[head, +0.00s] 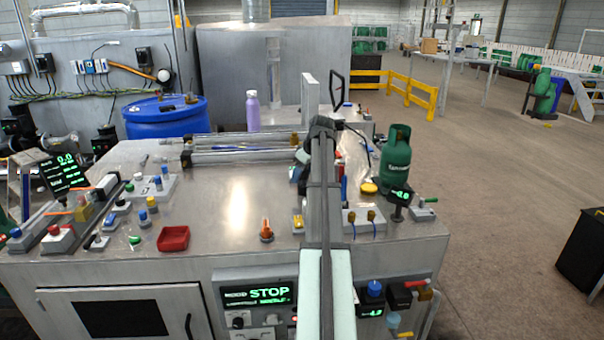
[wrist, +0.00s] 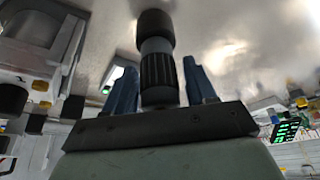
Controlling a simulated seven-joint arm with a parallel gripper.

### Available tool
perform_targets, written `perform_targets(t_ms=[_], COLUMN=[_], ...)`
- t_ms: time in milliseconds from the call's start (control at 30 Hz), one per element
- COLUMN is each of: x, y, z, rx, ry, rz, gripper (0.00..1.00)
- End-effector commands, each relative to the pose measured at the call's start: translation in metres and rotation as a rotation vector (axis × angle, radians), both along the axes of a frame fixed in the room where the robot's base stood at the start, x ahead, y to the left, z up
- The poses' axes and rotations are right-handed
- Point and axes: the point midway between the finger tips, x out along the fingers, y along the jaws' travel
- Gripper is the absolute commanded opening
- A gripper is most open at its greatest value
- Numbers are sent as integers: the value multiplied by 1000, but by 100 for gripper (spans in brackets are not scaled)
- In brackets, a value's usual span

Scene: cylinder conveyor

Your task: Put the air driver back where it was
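In the wrist view the air driver, a black and grey cylinder with a ribbed collar (wrist: 157,72), stands between the two blue fingers of my gripper (wrist: 161,84). The fingers lie close along both its sides and appear shut on it. Its dark round end points away from my palm. In the head view my arm runs up the middle of the picture and hides most of the gripper and the driver. A grey upright post (head: 308,92) and a black loop (head: 337,90) stand just behind the arm's far end.
A green gas cylinder (head: 396,155) stands right of my arm on the metal bench (head: 210,215). A yellow disc (head: 369,188), a red tray (head: 174,238) and an orange-topped piece (head: 266,231) are on the bench. A purple bottle (head: 252,112) stands behind the rails. The front middle is mostly clear.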

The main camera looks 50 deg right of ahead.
Motion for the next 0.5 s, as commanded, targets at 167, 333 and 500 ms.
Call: perform_targets(t_ms=[167,333,500], x=[0,0,-4], y=[0,0,0], z=[0,1,14], rx=[0,0,-2], ry=[0,0,-1], rz=[0,0,-1], gripper=[64,64,64])
